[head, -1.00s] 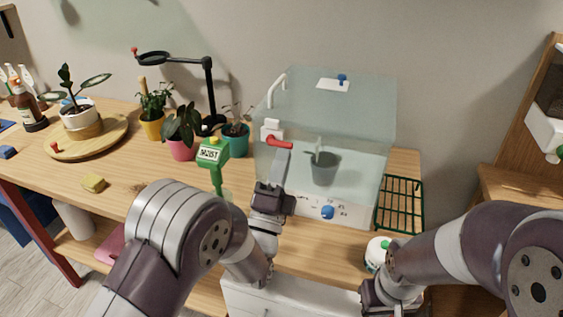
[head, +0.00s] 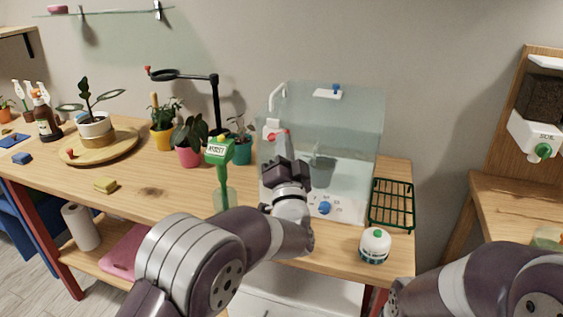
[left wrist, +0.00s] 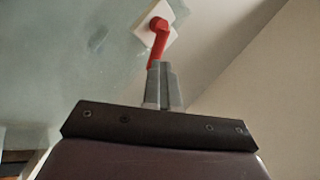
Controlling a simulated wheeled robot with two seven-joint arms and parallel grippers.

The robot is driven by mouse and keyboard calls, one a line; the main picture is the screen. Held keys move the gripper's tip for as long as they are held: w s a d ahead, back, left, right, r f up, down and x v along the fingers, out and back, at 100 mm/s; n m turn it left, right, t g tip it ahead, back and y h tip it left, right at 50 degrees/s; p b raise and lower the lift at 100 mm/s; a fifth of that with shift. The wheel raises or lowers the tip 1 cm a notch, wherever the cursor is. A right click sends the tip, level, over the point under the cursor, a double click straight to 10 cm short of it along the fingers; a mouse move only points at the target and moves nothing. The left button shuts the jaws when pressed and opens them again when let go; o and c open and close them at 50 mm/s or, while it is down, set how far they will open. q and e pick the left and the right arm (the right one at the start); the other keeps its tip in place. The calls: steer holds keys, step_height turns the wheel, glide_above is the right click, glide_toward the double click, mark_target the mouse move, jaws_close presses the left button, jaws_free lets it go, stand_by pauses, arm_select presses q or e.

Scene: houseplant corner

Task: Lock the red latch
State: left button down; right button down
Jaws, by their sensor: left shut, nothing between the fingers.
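The red latch (head: 286,133) is on a white plate (head: 271,126) at the upper left front of the clear case (head: 345,115). In the head view most of the latch is hidden by my left gripper (head: 283,138). The left wrist view shows the red latch (left wrist: 159,43) as a bent lever on its white plate (left wrist: 174,14). My left gripper (left wrist: 162,68) is shut and empty, with its tips at the lever's free end. I cannot tell whether they touch it. My right gripper is out of view; only its arm shows at the lower right.
A grey pot (head: 322,172) stands inside the case. A green moisture meter (head: 219,152) and potted plants stand left of it. A green wire rack (head: 392,203) and a white-topped jar (head: 375,246) are at the right. The table's left front is mostly clear.

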mark_target(275, 134)
arm_select(q)
steer(key=n+g+y+p, duration=0.1)
steer(key=n+p, duration=0.1)
steer(key=n, duration=0.1)
steer(key=a+r+n+g+y+p, duration=0.1)
steer(key=n+g+p, duration=0.1)
steer(key=n, duration=0.1)
steer(key=r+n+g+y+p, duration=0.1)
steer(key=n+g+p, duration=0.1)
steer(key=n, duration=0.2)
steer(key=shift+w+a+r+p, duration=0.25)
steer(key=shift+w+a+p, duration=0.05)
steer(key=shift+w+a, duration=0.05)
